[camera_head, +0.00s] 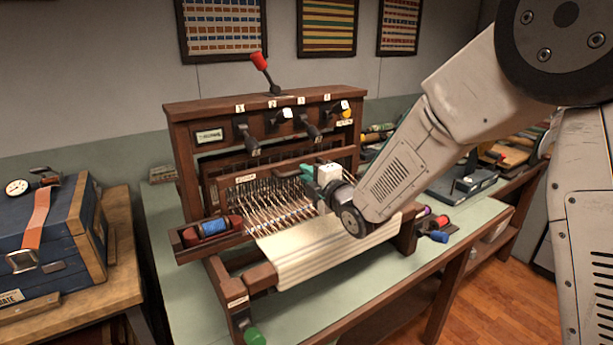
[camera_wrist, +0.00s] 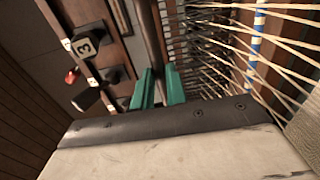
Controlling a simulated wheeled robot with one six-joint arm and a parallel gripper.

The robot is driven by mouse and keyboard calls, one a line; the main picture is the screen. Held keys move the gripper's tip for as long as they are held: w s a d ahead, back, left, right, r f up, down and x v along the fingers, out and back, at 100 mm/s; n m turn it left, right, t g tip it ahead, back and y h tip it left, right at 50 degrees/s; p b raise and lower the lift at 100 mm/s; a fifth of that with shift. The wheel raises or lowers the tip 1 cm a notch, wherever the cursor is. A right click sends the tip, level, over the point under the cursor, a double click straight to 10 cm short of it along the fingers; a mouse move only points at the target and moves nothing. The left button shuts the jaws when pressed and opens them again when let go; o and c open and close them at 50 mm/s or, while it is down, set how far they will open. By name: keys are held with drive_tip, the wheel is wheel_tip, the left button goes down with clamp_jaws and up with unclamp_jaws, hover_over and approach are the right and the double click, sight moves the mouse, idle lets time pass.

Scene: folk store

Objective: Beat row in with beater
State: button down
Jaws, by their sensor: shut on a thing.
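The wooden loom (camera_head: 185,165) stands on the table with pale warp threads (camera_head: 262,196) stretched toward a cream woven cloth (camera_head: 325,247). The beater (camera_head: 285,168) is a brown bar with a small label, crossing behind the threads. My gripper (camera_head: 318,181) is at the beater's right part, its green fingers closed on it. In the wrist view the green fingers (camera_wrist: 159,88) sit either side of the brown beater bar (camera_wrist: 151,40). A blue-and-white weft row (camera_wrist: 254,48) crosses the threads, apart from the fingers. My wrist hides part of the cloth and the beater's right end.
A shuttle with blue thread (camera_head: 214,227) lies in a tray at the loom's left. Numbered levers (camera_head: 246,138) and a red-knobbed lever (camera_head: 264,70) are above the beater. Colored spools (camera_head: 438,230) lie at right. A blue chest (camera_head: 45,235) stands on the left bench.

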drive_tip(key=shift+d, duration=0.1)
drive_tip(key=v, duration=1.1)
drive_tip(key=shift+s+d, duration=0.2)
drive_tip(key=shift+s, duration=0.05)
idle(0.4)
drive_tip(key=x, duration=0.9)
drive_tip(key=shift+a, duration=0.15)
drive_tip(key=shift+w, duration=0.15)
drive_tip(key=c, duration=1)
unclamp_jaws()
